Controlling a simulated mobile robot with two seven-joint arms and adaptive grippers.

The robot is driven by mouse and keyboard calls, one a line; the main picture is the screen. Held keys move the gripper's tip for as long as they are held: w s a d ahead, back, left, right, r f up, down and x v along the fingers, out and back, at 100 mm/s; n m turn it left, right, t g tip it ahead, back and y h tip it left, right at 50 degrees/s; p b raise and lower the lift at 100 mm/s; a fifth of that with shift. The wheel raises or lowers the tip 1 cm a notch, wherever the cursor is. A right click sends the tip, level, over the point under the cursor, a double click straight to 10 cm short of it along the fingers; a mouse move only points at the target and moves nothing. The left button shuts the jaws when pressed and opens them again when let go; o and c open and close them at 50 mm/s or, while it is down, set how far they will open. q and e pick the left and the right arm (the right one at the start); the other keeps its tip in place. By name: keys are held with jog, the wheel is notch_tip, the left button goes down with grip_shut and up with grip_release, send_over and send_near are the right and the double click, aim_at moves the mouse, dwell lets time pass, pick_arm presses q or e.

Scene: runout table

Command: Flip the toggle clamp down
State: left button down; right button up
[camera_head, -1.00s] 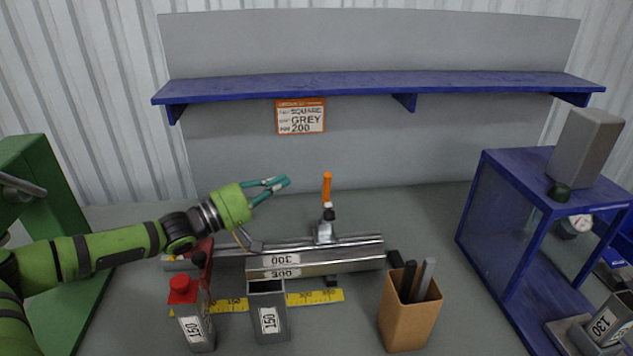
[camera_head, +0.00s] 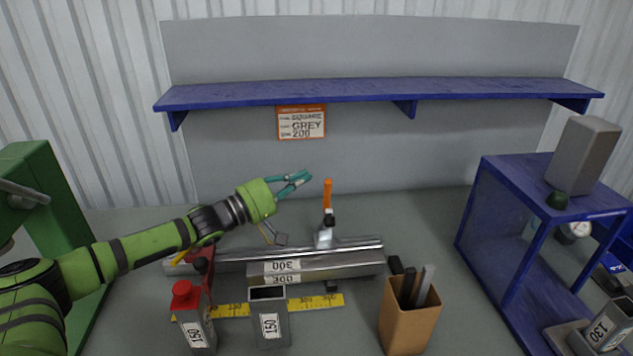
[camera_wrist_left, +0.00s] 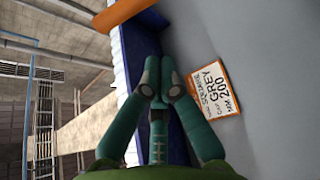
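The toggle clamp (camera_head: 325,236) stands on the metal rail on the bench in the head view. Its orange handle (camera_head: 328,194) points upright. My left gripper (camera_head: 308,177) is just left of the handle's upper end, apart from it in the picture, with teal fingers drawn together and nothing seen between them. In the left wrist view the gripper (camera_wrist_left: 162,75) shows its fingertips close together. The orange handle (camera_wrist_left: 128,13) crosses the top of that view, beyond the fingertips. My right gripper is not in view.
A blue frame (camera_head: 505,215) stands right. A blue shelf (camera_head: 360,91) is behind.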

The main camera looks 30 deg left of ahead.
aim_at(326, 205)
pick_arm(q)
jog(key=shift+w+d+f+p, duration=0.15)
jog(key=shift+w+d+p, duration=0.05)
jog(key=shift+d+p, duration=0.75)
jog(key=shift+w+d+f+p, duration=0.15)
jog(key=shift+d+p, duration=0.65)
jog(key=shift+d, duration=0.15)
jog(key=shift+s+d+p, duration=0.45)
jog(key=shift+s+p, duration=0.25)
jog(key=shift+p, duration=0.05)
jog(key=shift+f, duration=0.1)
